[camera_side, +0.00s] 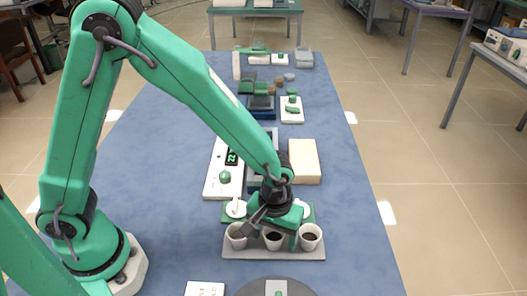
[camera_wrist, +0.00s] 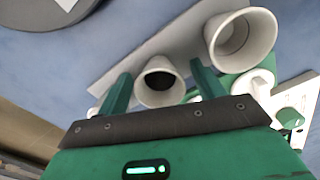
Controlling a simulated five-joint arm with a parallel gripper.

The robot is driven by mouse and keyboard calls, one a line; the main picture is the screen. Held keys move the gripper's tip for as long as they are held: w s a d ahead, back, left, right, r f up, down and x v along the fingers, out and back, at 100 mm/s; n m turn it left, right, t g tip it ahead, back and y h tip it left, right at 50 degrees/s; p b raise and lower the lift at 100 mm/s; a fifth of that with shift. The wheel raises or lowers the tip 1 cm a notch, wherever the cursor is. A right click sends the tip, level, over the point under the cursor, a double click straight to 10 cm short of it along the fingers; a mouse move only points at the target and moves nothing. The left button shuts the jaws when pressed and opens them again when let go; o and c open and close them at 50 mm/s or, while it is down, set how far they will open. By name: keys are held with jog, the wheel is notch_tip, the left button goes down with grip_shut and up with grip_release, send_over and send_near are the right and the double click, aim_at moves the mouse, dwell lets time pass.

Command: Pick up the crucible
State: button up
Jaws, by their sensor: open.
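Three white crucibles stand in a row on a light grey plate (camera_side: 275,254) in the side view: a left one (camera_side: 236,242), a middle one (camera_side: 273,245) and a right one (camera_side: 309,243). Dark stuff shows inside the middle and right ones. My gripper (camera_side: 276,236) is open, low over the row, with its fingers around the middle crucible's place. In the wrist view, one crucible (camera_wrist: 159,98) shows between the two green fingers of my gripper (camera_wrist: 160,70), with gaps on both sides. Another crucible (camera_wrist: 252,32) is to the right, outside the fingers. Contact cannot be told.
Behind the row are a green tray (camera_side: 309,213) with a white item, a hotplate-like device with a green display (camera_side: 231,158) and a beige block (camera_side: 305,161). A dark round disc (camera_side: 250,288) lies in front. The blue table is clear at right.

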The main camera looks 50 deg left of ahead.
jog(key=shift+c, duration=0.2)
jog(key=c, duration=1)
jog(key=shift+r, duration=0.1)
jog(key=shift+r, duration=0.7)
jog(key=r, duration=0.3)
jog(key=shift+s+d, duration=0.25)
jog(key=shift+s, duration=0.15)
jog(key=s+d+r, duration=0.1)
jog(key=s+r, duration=0.1)
jog(key=s, duration=0.1)
jog(key=s+d+r, duration=0.2)
jog(key=s, duration=0.1)
jog(key=s+d+r, duration=0.2)
jog(key=s, duration=0.1)
jog(key=shift+s+r, duration=0.2)
jog(key=shift+s, duration=0.1)
